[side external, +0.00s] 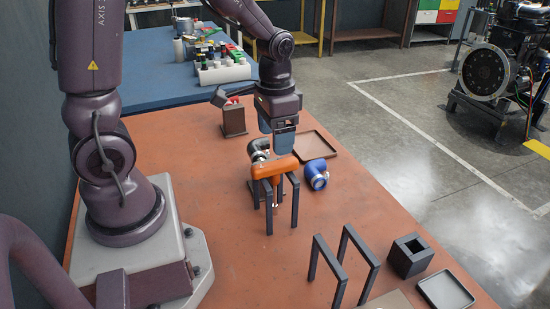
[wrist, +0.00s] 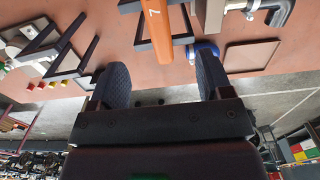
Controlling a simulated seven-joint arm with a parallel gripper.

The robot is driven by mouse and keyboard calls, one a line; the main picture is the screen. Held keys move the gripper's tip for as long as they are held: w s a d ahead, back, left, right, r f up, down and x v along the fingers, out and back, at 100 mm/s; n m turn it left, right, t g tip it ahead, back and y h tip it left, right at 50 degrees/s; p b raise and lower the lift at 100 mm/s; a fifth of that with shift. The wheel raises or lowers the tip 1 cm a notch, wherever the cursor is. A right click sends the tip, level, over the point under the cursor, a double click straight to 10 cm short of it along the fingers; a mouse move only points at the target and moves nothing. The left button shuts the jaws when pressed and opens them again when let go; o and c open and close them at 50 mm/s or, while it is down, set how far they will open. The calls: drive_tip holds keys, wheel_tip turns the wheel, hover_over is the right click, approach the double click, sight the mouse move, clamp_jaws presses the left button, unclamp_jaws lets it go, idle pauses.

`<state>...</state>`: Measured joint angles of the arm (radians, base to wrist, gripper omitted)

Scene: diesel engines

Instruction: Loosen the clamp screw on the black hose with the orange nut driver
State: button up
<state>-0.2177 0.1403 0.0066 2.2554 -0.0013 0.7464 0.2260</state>
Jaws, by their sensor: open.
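My gripper (side external: 284,142) is open and empty, pointing down just above and behind the driver. In the wrist view its two dark fingers (wrist: 163,62) stand wide apart, with the handle's end between them in the picture; I see no grip on it. The black hose (side external: 256,146) with a silvery end lies just behind the driver, partly hidden. The clamp screw is too small to make out.
A blue hose piece (side external: 316,170) lies right of the driver. A brown tray (side external: 316,147) and a brown block with a red top (side external: 233,119) stand behind. An empty rack (side external: 343,256), a dark square holder (side external: 409,256) and another tray (side external: 445,291) stand front right.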

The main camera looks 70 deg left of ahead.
sight(275, 163)
drive_tip(key=shift+f, duration=3.25)
clamp_jaws()
wheel_tip(275, 163, up, 16)
